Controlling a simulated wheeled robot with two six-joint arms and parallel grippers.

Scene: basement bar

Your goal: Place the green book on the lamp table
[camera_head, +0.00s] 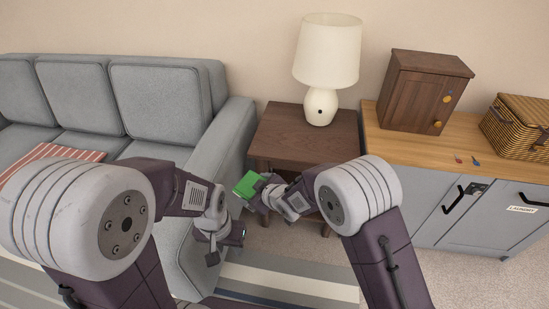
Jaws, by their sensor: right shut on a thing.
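The green book (246,186) is held up in front of the lamp table, near the sofa's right arm. My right gripper (258,191) is shut on the book and partly covers it. The lamp table (278,138) is a dark brown wooden side table with a cream lamp (327,60) standing toward its back right. The front left part of its top is bare. My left gripper (224,248) hangs lower, beside the sofa arm, clear of the book. Its fingers are small and dark, and I cannot tell their opening.
A grey sofa (160,103) stands on the left with a striped red cloth (50,152). On the right, a cabinet (470,222) carries a small wooden cupboard (412,98), a wicker basket (520,125) and two small keys. A striped rug (290,280) lies in front.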

